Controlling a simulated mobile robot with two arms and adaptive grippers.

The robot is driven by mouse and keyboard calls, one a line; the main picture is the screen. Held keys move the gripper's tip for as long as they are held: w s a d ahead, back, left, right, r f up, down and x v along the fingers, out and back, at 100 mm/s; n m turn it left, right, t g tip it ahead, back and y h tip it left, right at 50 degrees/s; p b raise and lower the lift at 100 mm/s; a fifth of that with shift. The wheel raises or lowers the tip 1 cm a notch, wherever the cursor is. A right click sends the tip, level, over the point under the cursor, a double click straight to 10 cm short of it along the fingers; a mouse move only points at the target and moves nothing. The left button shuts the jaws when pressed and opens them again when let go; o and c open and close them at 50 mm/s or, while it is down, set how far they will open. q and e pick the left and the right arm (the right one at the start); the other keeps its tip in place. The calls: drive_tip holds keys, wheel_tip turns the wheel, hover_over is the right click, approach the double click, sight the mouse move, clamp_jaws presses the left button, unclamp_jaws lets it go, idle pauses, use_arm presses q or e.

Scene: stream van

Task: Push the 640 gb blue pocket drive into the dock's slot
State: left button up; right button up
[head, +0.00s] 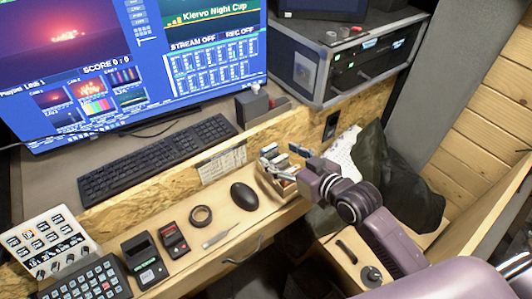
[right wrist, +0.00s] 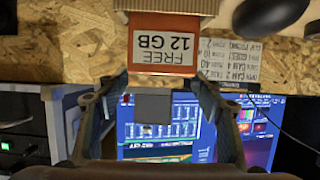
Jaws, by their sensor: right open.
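My right gripper (head: 281,157) is open above a small wooden holder (head: 266,183) at the ledge's right end. In the right wrist view, its fingers (right wrist: 155,100) stand apart with nothing seen between them. An orange-red drive labelled "FREE 12 GB" (right wrist: 162,45) shows upside down just beyond them. A small dark blue piece (head: 300,150) shows beside the gripper; I cannot tell whether it is the blue drive. No 640 GB label is readable. A grey box (head: 250,107), possibly the dock, stands behind the wooden rail; its slot is not clear. My left gripper is out of view.
A black mouse (head: 244,196), a tape roll (head: 201,216) and two small black devices (head: 145,260) (head: 173,240) lie along the ledge. A keyboard (head: 157,157) and a large monitor (head: 130,60) are behind the rail. A rack case (head: 345,60) stands at the right.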

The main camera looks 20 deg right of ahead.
sight(271, 150)
drive_tip(key=shift+w+a+f, duration=0.15)
drive_tip(key=shift+w+a, duration=0.05)
drive_tip(key=shift+w, duration=0.35)
drive_tip(key=p+x, duration=0.1)
drive_tip(key=x, duration=0.3)
drive_tip(key=shift+w+f, duration=0.1)
drive_tip(key=shift+f, duration=0.1)
drive_tip(key=shift+w+a+f, duration=0.15)
drive_tip(key=shift+w+f, duration=0.05)
drive_tip(key=shift+w, duration=0.1)
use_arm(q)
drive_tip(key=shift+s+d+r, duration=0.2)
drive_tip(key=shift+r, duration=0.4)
use_arm(e)
drive_tip(key=shift+c, duration=0.7)
drive_tip(key=c, duration=1.2)
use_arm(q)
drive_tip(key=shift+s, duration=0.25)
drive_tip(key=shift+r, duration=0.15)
use_arm(e)
drive_tip(key=shift+r, duration=0.2)
